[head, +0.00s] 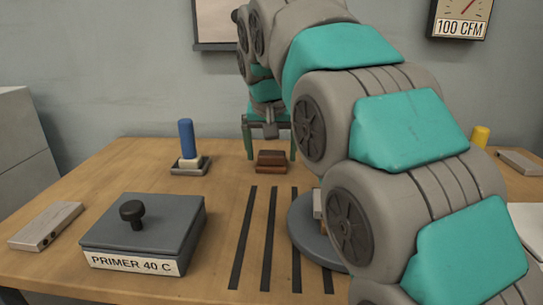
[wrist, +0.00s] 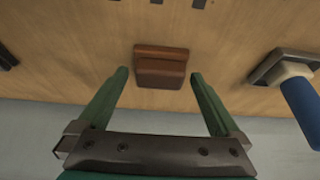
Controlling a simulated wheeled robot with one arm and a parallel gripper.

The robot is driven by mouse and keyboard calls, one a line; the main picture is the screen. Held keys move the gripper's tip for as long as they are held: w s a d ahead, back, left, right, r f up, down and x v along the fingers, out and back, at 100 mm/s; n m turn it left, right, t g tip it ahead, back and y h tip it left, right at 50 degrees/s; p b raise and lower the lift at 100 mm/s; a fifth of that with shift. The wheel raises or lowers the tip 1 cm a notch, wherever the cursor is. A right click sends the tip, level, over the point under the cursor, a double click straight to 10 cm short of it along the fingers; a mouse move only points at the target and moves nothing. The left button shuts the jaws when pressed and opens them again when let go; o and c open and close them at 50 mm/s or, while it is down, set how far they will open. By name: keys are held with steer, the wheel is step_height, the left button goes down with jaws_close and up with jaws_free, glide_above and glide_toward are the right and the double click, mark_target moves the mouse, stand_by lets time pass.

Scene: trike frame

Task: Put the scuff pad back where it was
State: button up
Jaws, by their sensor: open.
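The scuff pad, as I take it, is a reddish-brown block (head: 272,163) lying on the wooden table toward its back edge. It also shows in the wrist view (wrist: 161,68), with a lighter upper step along one side. My gripper (head: 271,154) is open, its two green fingers pointing down at the left and right of the block. In the wrist view my gripper (wrist: 160,73) has the block between and slightly beyond its fingertips, with a gap on each side. Nothing is held. Whether the fingertips touch the table is unclear.
A blue-handled tool (head: 187,143) stands in a small tray left of the block. A grey box (head: 145,235) labelled PRIMER 40 C and a metal bar (head: 45,226) are at front left. Dark strips (head: 268,240) mark the table middle. A round grey disc (head: 306,228) is partly hidden by my arm.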

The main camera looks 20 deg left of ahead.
steer(key=p+v, duration=0.2)
steer(key=v, duration=0.8)
steer(key=shift+r, duration=0.25)
steer(key=shift+s, duration=0.15)
steer(key=shift+c, duration=0.4)
stand_by(0.7)
